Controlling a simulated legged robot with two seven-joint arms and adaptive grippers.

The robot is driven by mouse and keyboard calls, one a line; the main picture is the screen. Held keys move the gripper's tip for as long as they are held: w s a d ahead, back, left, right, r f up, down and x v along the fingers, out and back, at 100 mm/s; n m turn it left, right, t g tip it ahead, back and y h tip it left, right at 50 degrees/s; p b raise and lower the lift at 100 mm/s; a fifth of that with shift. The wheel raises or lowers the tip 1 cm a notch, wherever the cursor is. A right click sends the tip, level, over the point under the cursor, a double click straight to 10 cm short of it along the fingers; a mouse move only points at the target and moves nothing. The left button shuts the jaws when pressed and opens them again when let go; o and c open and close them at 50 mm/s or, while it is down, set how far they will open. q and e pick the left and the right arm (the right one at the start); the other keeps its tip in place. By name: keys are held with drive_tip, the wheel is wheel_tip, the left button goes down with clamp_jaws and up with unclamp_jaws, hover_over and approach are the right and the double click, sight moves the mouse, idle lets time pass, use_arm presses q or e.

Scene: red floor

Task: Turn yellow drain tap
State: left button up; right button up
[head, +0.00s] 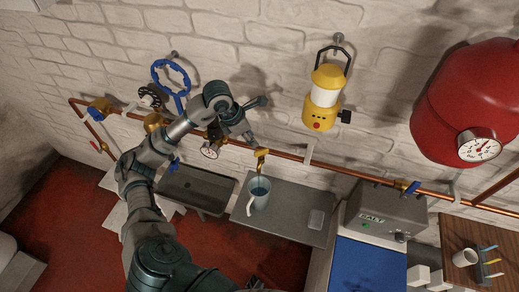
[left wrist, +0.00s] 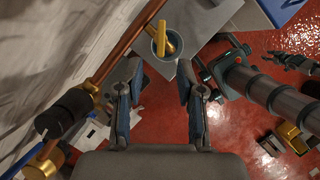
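The yellow drain tap (head: 261,154) is on the copper pipe along the wall, just above a pale blue mug (head: 258,196) on a grey counter. In the left wrist view the tap's yellow handle (left wrist: 164,40) lies beyond the fingertips, over the mug. My left gripper (head: 257,122) is in front of the pipe, a little above and left of the tap. In the left wrist view its two fingers (left wrist: 158,76) are spread, with nothing between them and apart from the tap. A dark finger-like part (left wrist: 292,63), possibly my right gripper, is too small to read.
A blue wheel (head: 171,77) hangs above. A yellow lantern (head: 324,98) hangs right of the gripper. A grey box (head: 386,214) stands farther right.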

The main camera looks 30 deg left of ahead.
sight(261, 150)
use_arm(q)
drive_tip(key=x, duration=0.8)
drive_tip(key=shift+d, duration=0.15)
drive_tip(key=shift+w+f, duration=0.1)
drive_tip(key=shift+f, duration=0.45)
drive_tip(key=shift+r, duration=0.1)
clamp_jaws()
